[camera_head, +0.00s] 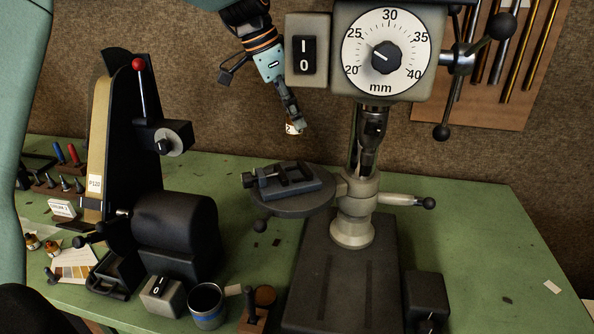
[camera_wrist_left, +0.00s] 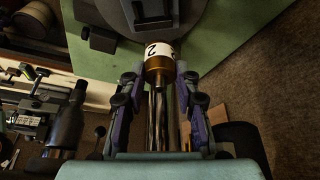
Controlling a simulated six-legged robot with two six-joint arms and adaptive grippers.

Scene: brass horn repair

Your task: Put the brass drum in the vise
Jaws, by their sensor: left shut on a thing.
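The brass drum (camera_wrist_left: 159,67) is a small brass cylinder with a white band marked 2, seen in the left wrist view. My left gripper (camera_wrist_left: 160,80) is shut on it, with one finger on each side. In the head view the drum (camera_head: 293,128) shows small below the tip of my left gripper (camera_head: 292,117). The dark vise (camera_head: 290,181) lies on the round drill press table (camera_head: 292,205), below the drum and apart from it. Its jaws are partly hard to make out. My right gripper is in neither view.
The drill press head (camera_head: 388,50) and its chuck (camera_head: 371,130) stand just right of my left gripper. A belt sander (camera_head: 135,130) stands on the left. A dark cup (camera_head: 207,305) stands at the front of the green bench (camera_head: 480,240), whose right side is mostly clear.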

